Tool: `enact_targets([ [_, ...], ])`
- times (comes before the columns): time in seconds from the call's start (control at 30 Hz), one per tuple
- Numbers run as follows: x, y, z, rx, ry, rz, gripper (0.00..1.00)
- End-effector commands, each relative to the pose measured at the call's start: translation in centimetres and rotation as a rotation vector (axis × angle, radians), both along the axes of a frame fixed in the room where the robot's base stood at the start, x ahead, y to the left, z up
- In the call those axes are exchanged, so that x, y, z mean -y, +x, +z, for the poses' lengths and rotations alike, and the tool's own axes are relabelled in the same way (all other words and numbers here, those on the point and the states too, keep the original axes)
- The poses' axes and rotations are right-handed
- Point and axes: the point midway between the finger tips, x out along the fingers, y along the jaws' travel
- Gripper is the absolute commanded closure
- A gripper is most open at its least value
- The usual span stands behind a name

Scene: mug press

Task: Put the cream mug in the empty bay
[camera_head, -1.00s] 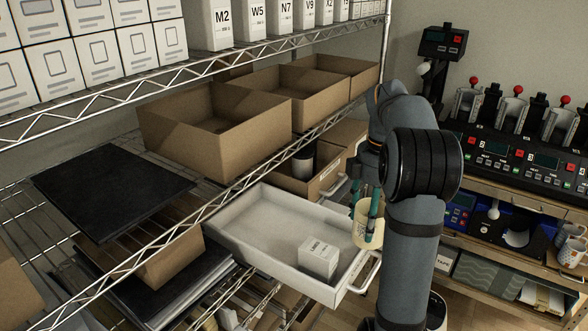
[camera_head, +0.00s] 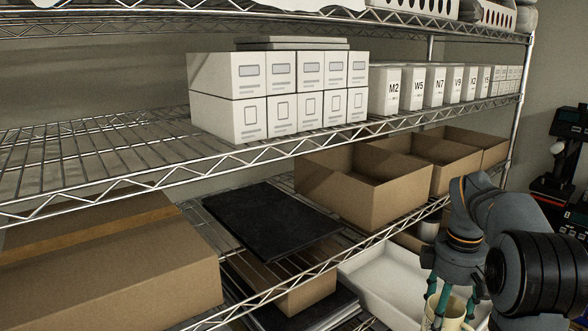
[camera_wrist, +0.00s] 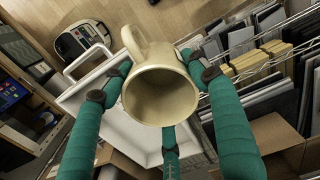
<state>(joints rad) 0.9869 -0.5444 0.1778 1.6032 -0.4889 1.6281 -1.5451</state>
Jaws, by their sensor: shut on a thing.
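The cream mug (camera_wrist: 160,97) is held between the green fingers of my gripper (camera_wrist: 165,90) in the wrist view. Its open mouth faces the wrist camera and its handle points to the top left. In the head view the mug (camera_head: 452,312) shows at the bottom right, below my gripper (camera_head: 445,300), partly cut by the frame edge. The mug is off any surface, over or near the white drawer (camera_head: 372,270). I cannot make out an empty bay in either view.
Open cardboard boxes (camera_head: 375,190) line the middle shelf, with a dark flat slab (camera_head: 270,222) to their left. White cartons (camera_head: 280,95) fill part of the upper shelf. The wrist view shows the drawer (camera_wrist: 122,135) below and packed folders (camera_wrist: 270,60) at right.

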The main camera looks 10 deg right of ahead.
Motion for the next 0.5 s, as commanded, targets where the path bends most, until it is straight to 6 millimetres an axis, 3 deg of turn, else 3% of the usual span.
enact_targets([
  [0.27, -10.6, 1.6, -1.2, 0.001, 0.0, -0.193, 0.84],
  [0.5, -20.6, -0.4, -2.5, 0.001, -0.002, -0.42, 0.84],
])
